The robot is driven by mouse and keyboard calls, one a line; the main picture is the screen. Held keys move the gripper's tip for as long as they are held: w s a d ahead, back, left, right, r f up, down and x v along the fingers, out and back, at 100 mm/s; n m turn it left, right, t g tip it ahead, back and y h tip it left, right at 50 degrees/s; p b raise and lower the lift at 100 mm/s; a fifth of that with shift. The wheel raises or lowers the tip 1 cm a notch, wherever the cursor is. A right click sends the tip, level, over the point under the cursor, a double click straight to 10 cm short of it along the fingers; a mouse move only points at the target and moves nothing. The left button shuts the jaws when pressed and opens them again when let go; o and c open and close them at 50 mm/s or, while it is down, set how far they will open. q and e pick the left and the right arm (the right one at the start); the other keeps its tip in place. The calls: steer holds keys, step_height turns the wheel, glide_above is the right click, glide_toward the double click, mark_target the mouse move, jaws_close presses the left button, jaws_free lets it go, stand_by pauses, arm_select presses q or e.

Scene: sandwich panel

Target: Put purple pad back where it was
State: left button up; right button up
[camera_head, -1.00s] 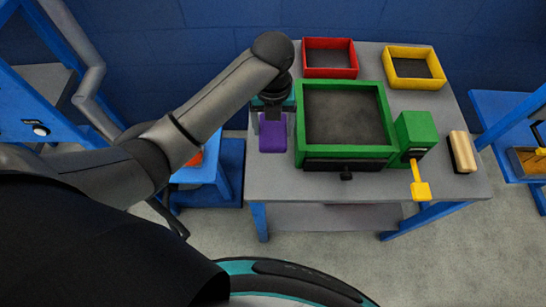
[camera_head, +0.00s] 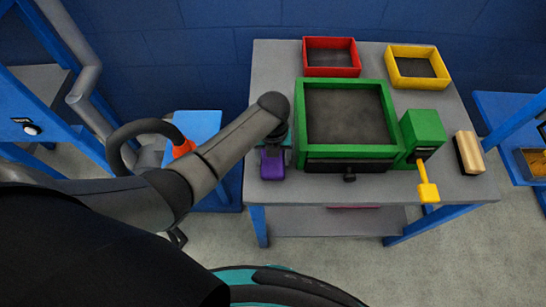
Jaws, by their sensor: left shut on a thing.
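The purple pad (camera_head: 272,167) is at the left front of the grey table, just left of the green-framed tray. My left gripper (camera_head: 274,150) is shut on the purple pad from above and behind; my forearm and wrist hide most of the fingers. I cannot tell whether the pad touches the table top. My right gripper is not in view.
The green-framed tray (camera_head: 300,125) fills the table's middle, close beside my left gripper. A green box (camera_head: 424,130) with a yellow lever (camera_head: 427,183) and a wood-and-black block (camera_head: 468,153) stand right. A red tray (camera_head: 331,72) and a yellow tray (camera_head: 417,82) are behind. The grey table's (camera_head: 266,65) back left is clear.

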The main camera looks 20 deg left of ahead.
mark_target(273, 160)
arm_select(q)
steer(key=o, duration=1)
steer(key=shift+r+p, duration=1.5)
steer(key=shift+r, duration=4.6)
